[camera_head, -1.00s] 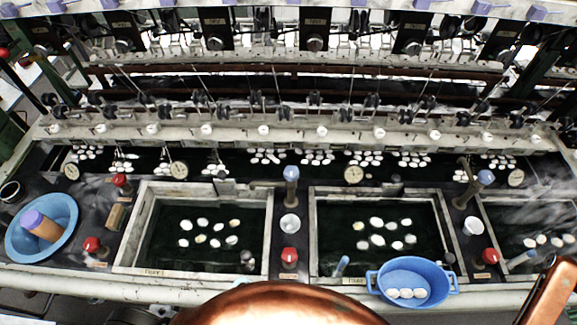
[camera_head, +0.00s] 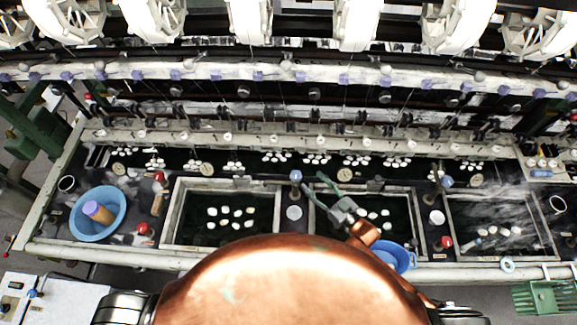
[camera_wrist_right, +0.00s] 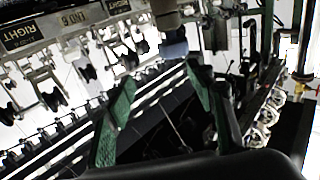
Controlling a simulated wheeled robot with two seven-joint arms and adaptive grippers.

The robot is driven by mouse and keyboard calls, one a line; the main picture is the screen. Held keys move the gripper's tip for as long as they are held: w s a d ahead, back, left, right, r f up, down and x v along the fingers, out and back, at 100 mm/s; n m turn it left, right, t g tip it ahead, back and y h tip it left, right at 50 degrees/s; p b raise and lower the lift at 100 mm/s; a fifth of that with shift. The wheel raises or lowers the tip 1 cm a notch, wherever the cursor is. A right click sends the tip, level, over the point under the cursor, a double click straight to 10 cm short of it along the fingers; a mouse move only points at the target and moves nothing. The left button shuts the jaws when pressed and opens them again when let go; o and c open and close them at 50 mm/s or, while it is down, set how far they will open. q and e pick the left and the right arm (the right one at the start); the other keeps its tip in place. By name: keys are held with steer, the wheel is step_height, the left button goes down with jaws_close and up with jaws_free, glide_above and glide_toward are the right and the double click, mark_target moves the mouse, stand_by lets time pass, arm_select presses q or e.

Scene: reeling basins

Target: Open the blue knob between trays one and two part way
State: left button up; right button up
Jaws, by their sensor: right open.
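The blue knob (camera_head: 295,176) stands on its upright post between tray one (camera_head: 169,220) on the left and tray two (camera_head: 416,215) on the right. My right gripper (camera_head: 314,184) reaches over tray two from the lower right, its green fingers just right of the knob. In the right wrist view a blue-grey knob (camera_wrist_right: 174,47) shows beyond the open fingertips (camera_wrist_right: 165,80), between their lines. The jaws are empty; I see no contact with the knob. My left gripper is not in view.
A white cup (camera_head: 294,213) stands just in front of the knob's post. A blue basin (camera_head: 404,256) is partly hidden behind my right arm. Another blue basin (camera_head: 79,222) sits at left. Red knobs (camera_head: 143,229) and (camera_head: 446,242) flank the trays. The reeling frame (camera_head: 250,140) runs behind.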

mark_target(300, 178)
steer(key=shift+g, duration=0.3)
steer(key=w+a, duration=0.1)
steer(key=a, duration=0.1)
steer(key=w+a+p, duration=0.1)
steer(key=a, duration=0.2)
steer(key=w+a+p, duration=0.1)
steer(key=w+a, duration=0.1)
steer(key=shift+a+f, duration=0.15)
steer(key=shift+f, duration=0.1)
steer(key=shift+c, duration=0.7)
